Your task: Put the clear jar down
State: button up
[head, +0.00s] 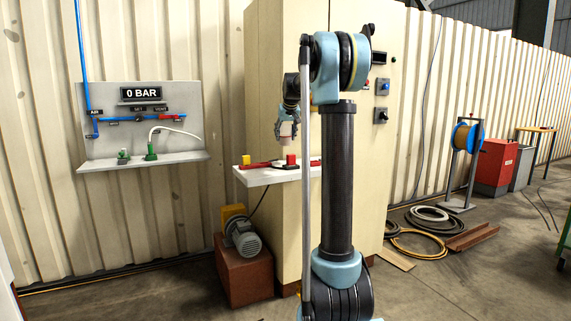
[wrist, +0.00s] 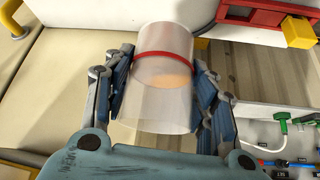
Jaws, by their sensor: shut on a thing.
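The clear jar (wrist: 163,105) is a see-through cylinder with a red band around it and something orange-tan showing through its wall. In the wrist view my gripper (wrist: 165,88) is shut on it, with one blue-padded finger on each side. In the head view the jar (head: 287,131) hangs below my gripper (head: 289,122), small and partly unclear. It is in the air above the white shelf (head: 256,180) on the tall cream cabinet, apart from the shelf. My arm hides part of the shelf's right side.
On the shelf lie a red fixture (head: 262,165) and a yellow block (head: 291,159); the fixture also shows in the wrist view (wrist: 235,14). A grey panel with a ledge (head: 140,161), holding green fittings, is at left. A motor (head: 243,237) sits below the shelf.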

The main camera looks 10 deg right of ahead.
aim_at(283, 144)
jog(key=f, duration=0.3)
jog(key=a+f, duration=0.1)
jog(key=f, duration=0.1)
jog(key=shift+f, duration=2.05)
jog(key=o, duration=1.3)
